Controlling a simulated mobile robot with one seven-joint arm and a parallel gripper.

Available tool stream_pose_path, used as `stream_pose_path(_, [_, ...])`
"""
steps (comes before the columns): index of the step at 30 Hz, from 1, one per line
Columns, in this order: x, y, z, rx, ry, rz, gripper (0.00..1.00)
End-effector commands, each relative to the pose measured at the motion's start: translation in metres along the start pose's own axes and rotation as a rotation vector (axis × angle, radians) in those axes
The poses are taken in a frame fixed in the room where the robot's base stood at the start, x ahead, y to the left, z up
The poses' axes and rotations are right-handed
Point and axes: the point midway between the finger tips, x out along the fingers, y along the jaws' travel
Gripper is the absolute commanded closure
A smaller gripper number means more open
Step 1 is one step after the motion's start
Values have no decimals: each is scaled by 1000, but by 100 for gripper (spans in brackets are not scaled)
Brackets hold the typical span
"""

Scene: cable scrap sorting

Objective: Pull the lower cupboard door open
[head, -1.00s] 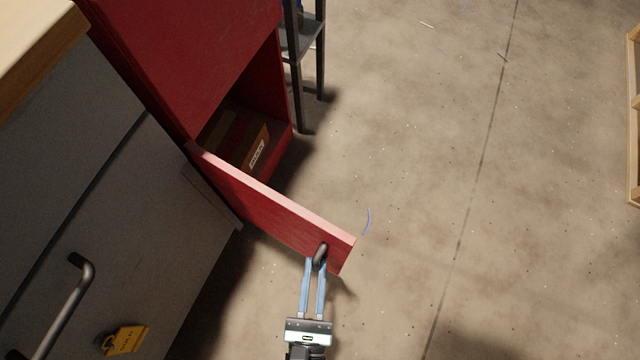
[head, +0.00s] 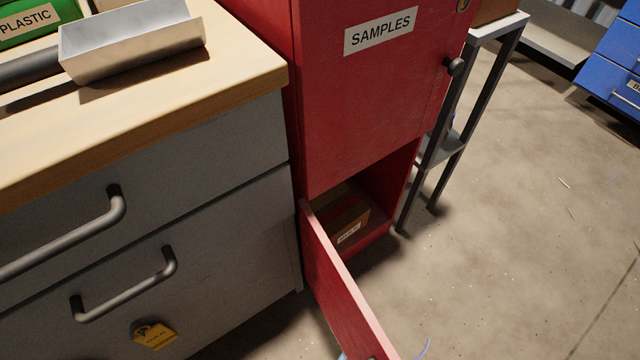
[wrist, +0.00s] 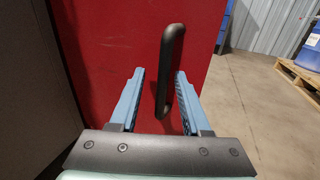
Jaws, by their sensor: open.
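The red lower cupboard door (head: 340,290) stands swung well open at the foot of the red cupboard (head: 370,100). Its free end runs out of the bottom of the head view. In the wrist view the door's red face (wrist: 105,50) fills the middle, with its dark bar handle (wrist: 172,55) upright. My gripper (wrist: 160,71) is open, its two blue fingers on either side of the handle's lower part, with visible gaps. In the head view only a sliver of blue shows at the bottom edge. Inside the lower compartment sits a brown labelled box (head: 345,215).
A grey drawer unit (head: 230,240) with bar handles and a yellow padlock tag (head: 155,335) stands left of the door. A metal stand (head: 450,150) is right of the cupboard. The concrete floor (head: 520,260) to the right is open. A pallet (wrist: 300,78) shows in the wrist view.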

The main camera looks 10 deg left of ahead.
Motion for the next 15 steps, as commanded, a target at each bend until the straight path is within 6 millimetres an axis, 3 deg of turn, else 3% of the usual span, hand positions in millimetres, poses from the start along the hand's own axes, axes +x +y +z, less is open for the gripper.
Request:
stream_pose_path(8, [-6, 0, 1, 0, 1, -1, 53])
stream_pose_path(15, [-49, 0, 2, 3, 5, 0, 53])
